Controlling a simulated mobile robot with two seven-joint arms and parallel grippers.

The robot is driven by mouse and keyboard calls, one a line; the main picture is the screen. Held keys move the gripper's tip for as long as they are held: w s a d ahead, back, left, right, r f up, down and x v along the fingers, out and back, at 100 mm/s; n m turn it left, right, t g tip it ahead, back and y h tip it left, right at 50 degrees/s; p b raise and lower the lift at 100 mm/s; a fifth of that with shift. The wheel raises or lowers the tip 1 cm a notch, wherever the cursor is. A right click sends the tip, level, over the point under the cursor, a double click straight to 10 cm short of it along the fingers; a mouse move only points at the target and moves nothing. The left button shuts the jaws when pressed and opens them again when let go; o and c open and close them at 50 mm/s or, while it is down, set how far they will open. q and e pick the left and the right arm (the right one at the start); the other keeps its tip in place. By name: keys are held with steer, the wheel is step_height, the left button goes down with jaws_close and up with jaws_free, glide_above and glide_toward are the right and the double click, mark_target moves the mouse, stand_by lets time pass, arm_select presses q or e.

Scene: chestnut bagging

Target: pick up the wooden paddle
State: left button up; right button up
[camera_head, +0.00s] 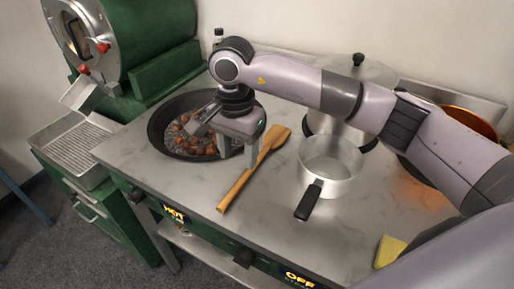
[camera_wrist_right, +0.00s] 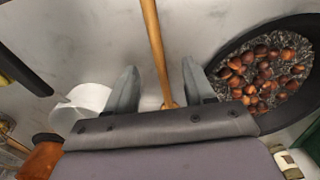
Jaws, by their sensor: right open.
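The wooden paddle (camera_head: 245,183) lies on the grey worktop, just right of the dark pan, with its broad end toward the back. My right gripper (camera_head: 238,151) is over the pan's right edge, beside the paddle, pointing down. In the right wrist view my right gripper (camera_wrist_right: 161,80) is open, and the paddle (camera_wrist_right: 154,42) runs between its two fingers without visible contact. The lower part of the paddle is hidden there behind the gripper body. The height gap between fingers and paddle cannot be told. My left gripper is not in view.
The dark pan (camera_head: 157,136) holds gravel and several chestnuts. A metal saucepan (camera_head: 331,172) with a black handle stands right of the paddle. A lidded pot (camera_head: 357,75), a copper pan (camera_head: 474,122) and a yellow sponge (camera_head: 389,250) are further right. The front-left worktop is clear.

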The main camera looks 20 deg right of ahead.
mark_target(242, 177)
steer(key=shift+s+f, duration=0.1)
steer(key=shift+f, duration=0.65)
steer(key=shift+d+f+p, duration=0.2)
steer(key=shift+f+p, duration=0.6)
steer(key=shift+f, duration=1.85)
jaws_close()
